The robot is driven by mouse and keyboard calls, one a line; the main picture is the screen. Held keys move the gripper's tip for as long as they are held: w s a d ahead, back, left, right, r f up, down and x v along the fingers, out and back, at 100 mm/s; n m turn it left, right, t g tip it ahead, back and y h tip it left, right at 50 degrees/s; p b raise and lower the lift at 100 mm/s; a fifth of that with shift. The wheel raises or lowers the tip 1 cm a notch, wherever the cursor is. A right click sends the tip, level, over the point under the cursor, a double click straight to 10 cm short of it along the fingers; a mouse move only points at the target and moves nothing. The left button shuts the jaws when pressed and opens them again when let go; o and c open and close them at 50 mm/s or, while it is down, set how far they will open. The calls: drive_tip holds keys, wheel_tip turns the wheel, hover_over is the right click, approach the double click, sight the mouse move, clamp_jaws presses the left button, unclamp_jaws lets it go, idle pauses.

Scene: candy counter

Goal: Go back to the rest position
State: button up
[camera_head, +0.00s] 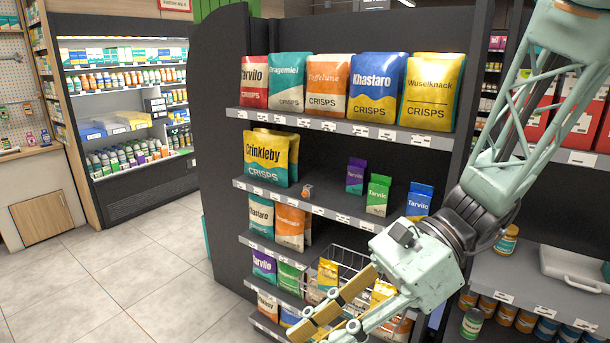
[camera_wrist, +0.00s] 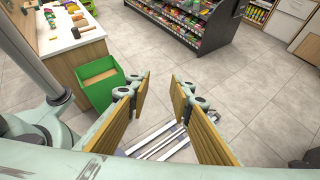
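My gripper (camera_head: 312,331) is at the bottom of the head view, in front of the lower shelves, with its wood-coloured finger pads pointing down and left. In the wrist view, the two fingers of my gripper (camera_wrist: 161,88) stand apart with bare floor showing between them. It is open and holds nothing. The fingertips are partly cut off by the lower edge of the head view. My pale green arm comes down from the upper right of the head view.
A dark crisps shelf (camera_head: 345,127) stands behind my gripper, with a wire basket (camera_head: 345,262) of bags lower down. A lit drinks cooler (camera_head: 140,208) is at the left. The wrist view shows a green bin (camera_wrist: 104,92) beside a counter (camera_wrist: 62,42) and open tiled floor.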

drive_tip(key=s+d+r+n+t+h, duration=0.1)
drive_tip(key=s+d+n+h, duration=0.4)
drive_tip(key=s+d+n, duration=0.15)
drive_tip(key=s+d+r+n+t+h, duration=0.1)
drive_tip(key=d+r+n+t+h, duration=0.2)
drive_tip(key=d, duration=0.3)
drive_tip(key=s+d+r+n+t+h, duration=0.2)
drive_tip(key=d+r+n+t+h, duration=0.1)
drive_tip(key=d+n, duration=0.3)
drive_tip(key=shift+s+d+r+t, duration=0.15)
drive_tip(key=shift+d+r+t, duration=0.45)
drive_tip(key=shift+d+r, duration=0.2)
